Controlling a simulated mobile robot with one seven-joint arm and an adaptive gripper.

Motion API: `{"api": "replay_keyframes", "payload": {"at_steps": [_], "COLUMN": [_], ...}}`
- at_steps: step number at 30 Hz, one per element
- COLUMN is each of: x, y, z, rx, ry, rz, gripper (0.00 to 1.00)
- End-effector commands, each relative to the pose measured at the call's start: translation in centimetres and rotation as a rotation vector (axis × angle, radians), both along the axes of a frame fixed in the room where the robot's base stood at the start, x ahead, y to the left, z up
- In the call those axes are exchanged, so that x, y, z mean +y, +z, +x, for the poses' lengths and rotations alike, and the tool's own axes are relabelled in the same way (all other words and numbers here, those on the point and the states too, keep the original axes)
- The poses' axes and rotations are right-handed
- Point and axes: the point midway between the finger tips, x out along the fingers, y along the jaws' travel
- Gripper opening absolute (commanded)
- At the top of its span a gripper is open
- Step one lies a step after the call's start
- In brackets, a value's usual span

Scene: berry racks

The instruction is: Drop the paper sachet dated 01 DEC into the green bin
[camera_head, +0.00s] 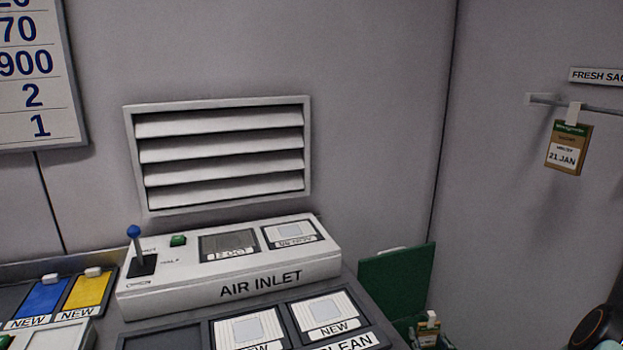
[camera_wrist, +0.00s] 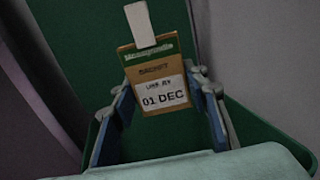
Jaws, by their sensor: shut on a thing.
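The paper sachet (camera_wrist: 163,95) is brown with a green band, a white clip on top and a label reading 01 DEC. In the wrist view it stands between the two fingers of my gripper (camera_wrist: 162,100), which is shut on it. The green bin (camera_wrist: 75,35) shows behind and around the sachet. In the head view the bin's green panel (camera_head: 397,284) stands against the wall at the lower right. A small sachet with a white clip (camera_head: 428,326) shows just in front of that panel; its date is not readable there.
Another sachet, dated 21 JAN (camera_head: 568,148), hangs from a rail (camera_head: 545,99) on the right wall. A white AIR INLET console (camera_head: 230,265) with a blue-knobbed lever stands left of the bin. Blue and yellow cards (camera_head: 85,291) lie at the far left.

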Motion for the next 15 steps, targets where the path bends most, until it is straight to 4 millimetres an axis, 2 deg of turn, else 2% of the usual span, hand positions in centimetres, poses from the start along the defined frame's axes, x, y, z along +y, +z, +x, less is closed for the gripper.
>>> {"api": "replay_keyframes", "payload": {"at_steps": [2, 3, 7, 15], "x": [0.00, -0.01, -0.01, -0.02], "y": [0.05, 0.05, 0.05, 0.04], "z": [0.00, 0.00, 0.00, -0.03], "rx": [0.000, 0.000, 0.000, 0.000], "ry": [0.000, 0.000, 0.000, 0.000], "rz": [0.000, 0.000, 0.000, 0.000], "gripper": [0.28, 0.46, 0.60, 0.62]}}
